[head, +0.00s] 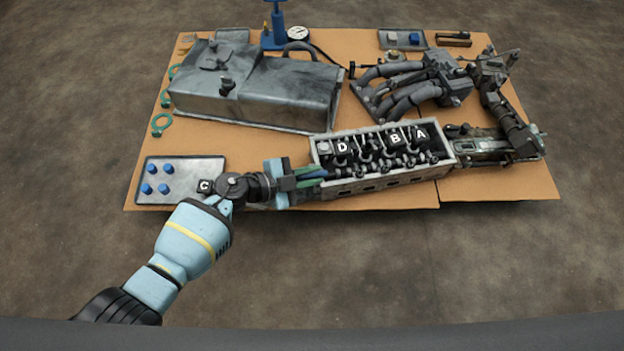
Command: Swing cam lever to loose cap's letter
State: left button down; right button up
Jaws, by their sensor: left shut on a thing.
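The cylinder head (385,181) is a long grey open box with dark cam parts inside. Lettered caps D (342,148), B (395,139) and A (420,134) sit in it from left to right. The loose cap C (204,186) lies apart, at the right side of the grey tray (178,164), close beside my left wrist. My left gripper (318,178) is at the left end of the head, with its greenish fingers shut on what seems to be the cam lever. The fingers hide the lever, so its angle cannot be told. My right gripper is not in view.
Several blue pieces (148,189) stand on the tray. A large grey cover (255,92), green rings (162,124), a blue stand (275,30) with a gauge (297,34), and pipework (400,90) lie on the cardboard (390,202). The floor in front is clear.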

pick_arm(q)
jog(key=shift+w+a+r, duration=0.1)
jog(key=shift+w+r, duration=0.1)
jog(key=shift+w, duration=0.3)
jog(key=shift+w+a+r, duration=0.1)
jog(key=shift+w+r, duration=0.1)
jog(key=shift+w, duration=0.3)
jog(key=c, duration=1.4)
grip_release()
jog(key=shift+s, duration=0.1)
jog(key=p+v, duration=0.3)
jog(key=v, duration=0.4)
jog(key=shift+s+a, duration=0.15)
jog(key=shift+a, duration=0.2)
